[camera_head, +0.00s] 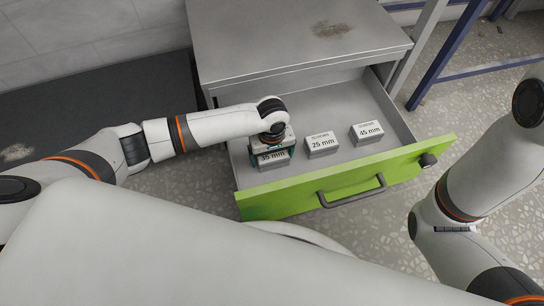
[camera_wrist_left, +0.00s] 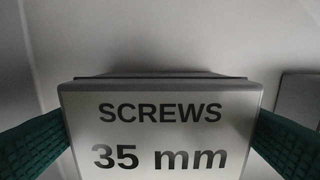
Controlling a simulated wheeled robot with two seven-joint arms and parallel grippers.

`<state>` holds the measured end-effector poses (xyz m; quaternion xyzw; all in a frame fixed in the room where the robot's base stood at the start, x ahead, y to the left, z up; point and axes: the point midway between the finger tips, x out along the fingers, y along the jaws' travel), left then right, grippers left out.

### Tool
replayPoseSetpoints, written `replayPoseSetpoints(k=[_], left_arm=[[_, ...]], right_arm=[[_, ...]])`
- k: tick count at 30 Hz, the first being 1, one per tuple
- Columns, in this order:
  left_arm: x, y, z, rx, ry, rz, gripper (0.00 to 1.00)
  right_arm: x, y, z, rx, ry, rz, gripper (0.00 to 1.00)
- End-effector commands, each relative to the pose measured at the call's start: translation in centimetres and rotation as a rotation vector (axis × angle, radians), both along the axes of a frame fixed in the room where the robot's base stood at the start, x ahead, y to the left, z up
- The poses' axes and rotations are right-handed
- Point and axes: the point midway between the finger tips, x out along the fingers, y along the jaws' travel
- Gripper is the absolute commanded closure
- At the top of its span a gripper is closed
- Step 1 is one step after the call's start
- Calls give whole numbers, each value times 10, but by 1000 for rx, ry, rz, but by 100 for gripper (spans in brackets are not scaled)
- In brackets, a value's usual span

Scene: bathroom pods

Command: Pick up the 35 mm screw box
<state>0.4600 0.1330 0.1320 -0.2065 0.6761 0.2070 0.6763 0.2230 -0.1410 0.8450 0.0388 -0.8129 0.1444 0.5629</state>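The 35 mm screw box (camera_head: 272,162) is a small grey box with a white label, at the left of the open drawer. Its label, reading "SCREWS 35 mm", fills the lower middle of the left wrist view (camera_wrist_left: 160,130). My left gripper (camera_head: 271,152) points down over this box. Its green fingers (camera_wrist_left: 160,135) lie against the box's left and right sides, with no clear gap showing. The box seems still low in the drawer; its underside is hidden. My right arm is at the right of the head view, but its gripper is out of frame.
A 25 mm box (camera_head: 322,146) and a 45 mm box (camera_head: 367,134) stand to the right in the same drawer. The drawer's green front (camera_head: 300,196) has a dark handle (camera_head: 352,195). The grey cabinet top (camera_head: 290,40) rises behind the drawer.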

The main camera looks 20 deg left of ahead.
Motion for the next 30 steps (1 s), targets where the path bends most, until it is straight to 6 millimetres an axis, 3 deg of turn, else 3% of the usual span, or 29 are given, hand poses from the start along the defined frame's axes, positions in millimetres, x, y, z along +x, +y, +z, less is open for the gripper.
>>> replayPoseSetpoints(k=[1,7,19,24,30], left_arm=[[0,0,0,0,0,0,16],[0,0,0,0,0,0,48],[0,0,11,-2,-1,0,48],[0,0,34,-1,-1,0,48],[0,-1,67,-2,-2,1,48]], right_arm=[[0,0,0,0,0,0,64],[0,0,0,0,-1,0,64],[0,0,9,0,-1,1,64],[3,-1,25,2,8,2,64],[36,-2,15,7,117,4,64]])
